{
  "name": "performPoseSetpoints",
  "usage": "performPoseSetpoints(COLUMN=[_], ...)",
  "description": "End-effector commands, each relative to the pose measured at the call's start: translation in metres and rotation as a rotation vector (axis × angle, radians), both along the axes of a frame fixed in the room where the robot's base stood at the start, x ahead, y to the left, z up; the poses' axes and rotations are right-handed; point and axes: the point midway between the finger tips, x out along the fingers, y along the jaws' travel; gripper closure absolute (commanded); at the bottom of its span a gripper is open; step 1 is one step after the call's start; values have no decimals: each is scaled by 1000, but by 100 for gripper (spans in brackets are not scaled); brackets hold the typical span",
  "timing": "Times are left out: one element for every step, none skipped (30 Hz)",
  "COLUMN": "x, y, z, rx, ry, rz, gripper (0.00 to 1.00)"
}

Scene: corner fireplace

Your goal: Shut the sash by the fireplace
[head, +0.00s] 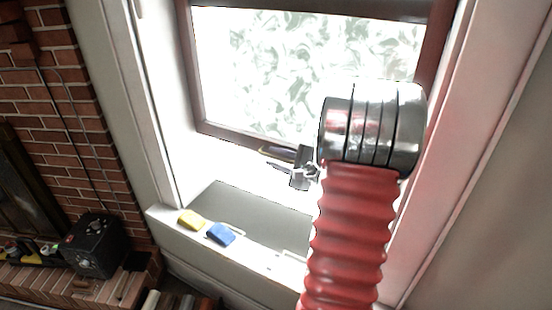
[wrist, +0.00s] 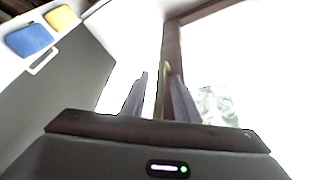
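The window sash (head: 245,143) has a dark brown frame around a bright, patterned pane; its frame also shows in the wrist view (wrist: 172,45). A thin brass-coloured handle (wrist: 164,88) is at the sash's lower rail. In the head view a yellowish strip of it (head: 272,151) shows beside my gripper (head: 287,163). In the wrist view my gripper (wrist: 160,95) is open, with one finger on each side of the handle and a gap visible on the left. Whether the right finger touches it, I cannot tell. My arm hides the sash's lower right part.
A yellow sponge (head: 191,219) and a blue sponge (head: 220,234) lie on the white ledge (head: 160,215), next to a grey recessed panel (head: 245,213). A black box (head: 96,246) stands on the brick hearth at left. White window jambs flank the sash.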

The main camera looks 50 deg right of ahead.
Motion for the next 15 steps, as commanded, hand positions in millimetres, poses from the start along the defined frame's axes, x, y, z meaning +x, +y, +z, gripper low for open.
performPoseSetpoints(x=[0,0,0,0,0,0,0,0,0,0,0,0,0,0,0], y=[0,0,0,0,0,0,0,0,0,0,0,1,1,1,1], z=[0,0,0,0,0,0,0,0,0,0,0,0,0,0,0], rx=[0,0,0,0,0,0,0,0,0,0,0,0,0,0,0], ry=[0,0,0,0,0,0,0,0,1,1,1,0,0,0,0], rz=[0,0,0,0,0,0,0,0,1,1,1,1,1,1,1], gripper=[72,73,76,78,80,83,85,87,90,92,94,97,99,100,100])
